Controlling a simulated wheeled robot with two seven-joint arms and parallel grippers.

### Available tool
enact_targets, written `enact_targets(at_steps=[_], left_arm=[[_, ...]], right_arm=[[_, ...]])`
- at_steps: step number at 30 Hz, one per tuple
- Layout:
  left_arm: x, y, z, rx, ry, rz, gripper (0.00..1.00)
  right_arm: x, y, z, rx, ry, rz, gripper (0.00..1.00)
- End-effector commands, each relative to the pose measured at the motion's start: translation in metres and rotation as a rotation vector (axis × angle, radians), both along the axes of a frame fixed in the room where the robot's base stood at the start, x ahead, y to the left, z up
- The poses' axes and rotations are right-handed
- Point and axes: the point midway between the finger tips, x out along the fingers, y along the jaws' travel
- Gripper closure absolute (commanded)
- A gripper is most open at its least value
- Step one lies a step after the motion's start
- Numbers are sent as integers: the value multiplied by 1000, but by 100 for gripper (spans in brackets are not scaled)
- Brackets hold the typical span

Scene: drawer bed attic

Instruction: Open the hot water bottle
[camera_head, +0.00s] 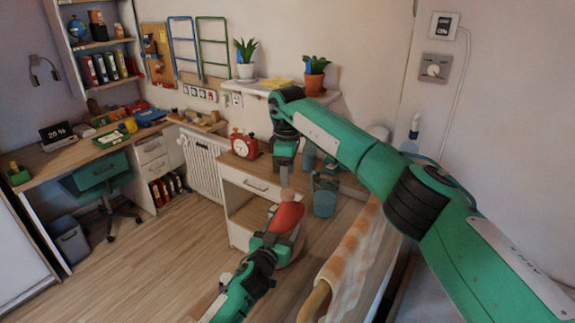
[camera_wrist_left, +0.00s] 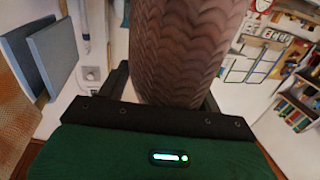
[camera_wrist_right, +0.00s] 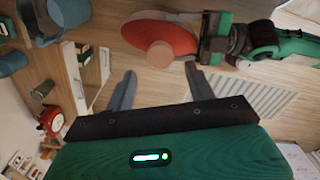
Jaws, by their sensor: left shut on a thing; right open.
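The red hot water bottle (camera_head: 288,217) is upright or nearly so above the floor, in front of the drawer unit. My left gripper (camera_head: 276,240) is shut on it from below. In the left wrist view the bottle's ribbed side (camera_wrist_left: 185,50) fills the space between the fingers. Its pale round cap (camera_wrist_right: 160,54) faces the camera in the right wrist view, with the red body (camera_wrist_right: 150,30) around and behind it. My right gripper (camera_wrist_right: 160,78) is open, its two fingers either side of the line to the cap. I cannot tell whether they reach it.
A wooden drawer unit (camera_head: 238,190) with a red clock (camera_head: 244,145) stands behind. Blue-grey containers (camera_head: 325,202) are close to my right arm. The bed with an orange patterned cover (camera_head: 350,255) lies at the lower right. Open floor (camera_head: 150,265) is at the left.

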Motion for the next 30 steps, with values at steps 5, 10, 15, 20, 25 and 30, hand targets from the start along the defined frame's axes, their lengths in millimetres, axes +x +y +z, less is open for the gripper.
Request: enact_targets(at_steps=[5,10,15,20,25,30], left_arm=[[0,0,-1,0,1,0,98],[0,0,-1,0,1,0,98],[0,0,-1,0,1,0,98],[0,0,-1,0,1,0,98],[0,0,-1,0,1,0,98],[0,0,-1,0,1,0,98]], right_arm=[[-1,0,-30,0,2,2,45],[0,0,-49,0,2,2,45],[0,0,-56,0,0,3,45],[0,0,-57,0,0,3,45],[0,0,-57,0,0,3,65],[0,0,-56,0,0,3,93]])
